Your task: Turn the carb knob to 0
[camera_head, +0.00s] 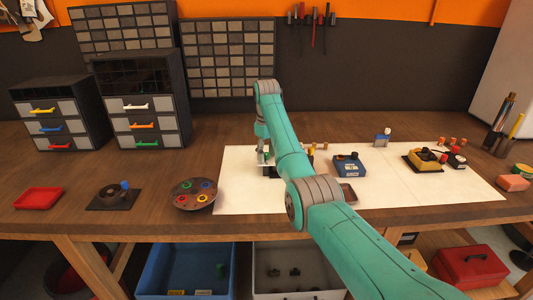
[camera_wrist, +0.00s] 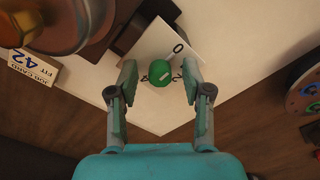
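In the wrist view a round green knob (camera_wrist: 160,71) with a short white mark on its top sits in front of a pale plate (camera_wrist: 158,43). A dark "0" stands on the plate, up and right of the knob. Other dark marks beside the knob are too small to read surely. My gripper (camera_wrist: 159,77) is open, with one finger on each side of the knob and a visible gap at both. In the head view my arm hides most of the knob's surroundings; a bit of green (camera_head: 267,156) shows beside it.
A job card reading "FIT 42" (camera_wrist: 35,66) lies at the left of the wrist view, near a large blurred brown-grey part (camera_wrist: 60,22). In the head view a round tray (camera_head: 195,194) with coloured rings and a blue box (camera_head: 348,166) flank the arm on the bench.

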